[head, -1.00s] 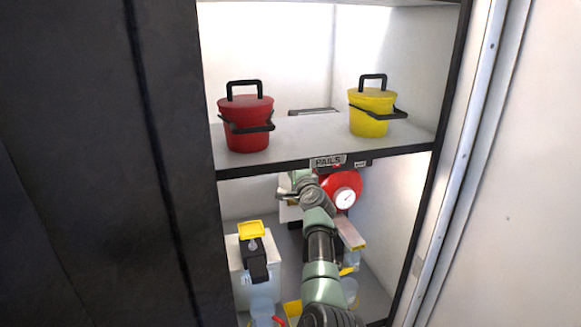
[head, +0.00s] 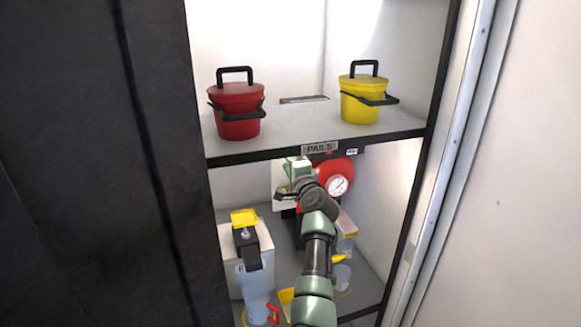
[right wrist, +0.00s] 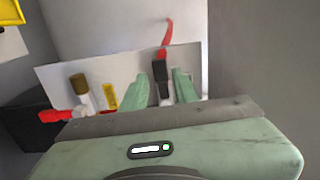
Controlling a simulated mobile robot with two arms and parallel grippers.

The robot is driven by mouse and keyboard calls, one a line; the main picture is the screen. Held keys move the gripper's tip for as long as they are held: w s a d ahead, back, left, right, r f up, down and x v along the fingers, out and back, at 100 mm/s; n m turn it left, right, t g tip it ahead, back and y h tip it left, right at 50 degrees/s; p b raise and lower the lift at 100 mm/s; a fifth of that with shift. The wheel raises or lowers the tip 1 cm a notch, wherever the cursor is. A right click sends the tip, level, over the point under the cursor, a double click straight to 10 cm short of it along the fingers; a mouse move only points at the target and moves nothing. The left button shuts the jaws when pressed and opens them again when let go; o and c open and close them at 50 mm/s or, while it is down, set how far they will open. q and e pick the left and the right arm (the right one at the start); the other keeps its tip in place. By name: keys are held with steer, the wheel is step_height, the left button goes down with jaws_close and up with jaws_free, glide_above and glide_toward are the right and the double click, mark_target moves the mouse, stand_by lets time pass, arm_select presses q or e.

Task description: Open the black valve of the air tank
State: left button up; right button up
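The air tank (head: 338,186) is red with a round white gauge and sits on the lower shelf in the head view, partly hidden by my right arm. My right gripper (right wrist: 162,74) shows two green fingers standing apart in the right wrist view. A black valve handle (right wrist: 160,71) stands upright between them, with a red curved hose or part above it. I cannot tell whether the fingers touch it. In the head view my right gripper (head: 285,191) is beside the tank under the upper shelf, and the handle is hidden. My left gripper is not in view.
A white panel (right wrist: 125,62) carries a brown knob (right wrist: 79,84), a yellow handle (right wrist: 110,96) and a red lever (right wrist: 58,116). A red pail (head: 237,108) and a yellow pail (head: 361,105) stand on the upper shelf (head: 300,133). A white container (head: 229,250) stands lower left.

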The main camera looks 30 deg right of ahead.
steer(key=shift+v, duration=1.05)
